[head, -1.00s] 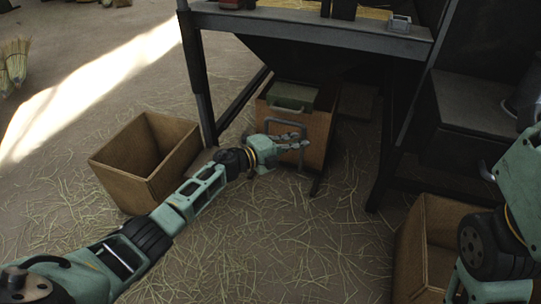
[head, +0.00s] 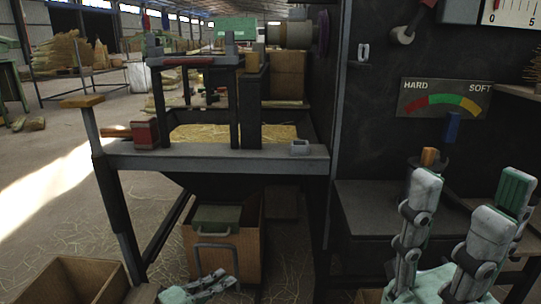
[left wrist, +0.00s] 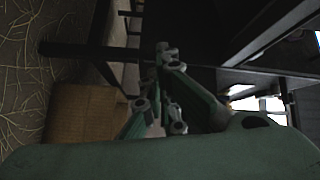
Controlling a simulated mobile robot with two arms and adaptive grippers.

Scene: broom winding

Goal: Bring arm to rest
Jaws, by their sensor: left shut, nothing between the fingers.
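My left gripper (head: 215,283) shows at the bottom of the head view. It is in front of the lower part of a brown box with a metal handle (head: 222,265) under the bench. Its fingers are closed together and empty. The same gripper shows in the left wrist view (left wrist: 160,85), its green fingers pointing away from the camera over a dark background. My right gripper (head: 463,205) is at the lower right of the head view. Its fingers point up and stand apart, with nothing between them. The left arm's links are mostly out of view.
A metal bench (head: 220,158) stands above the box, with straw in its trough (head: 200,133). A green case (head: 217,217) sits in the box. An open crate (head: 65,278) is at lower left. A dark machine with a HARD/SOFT gauge (head: 445,97) rises behind my right gripper.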

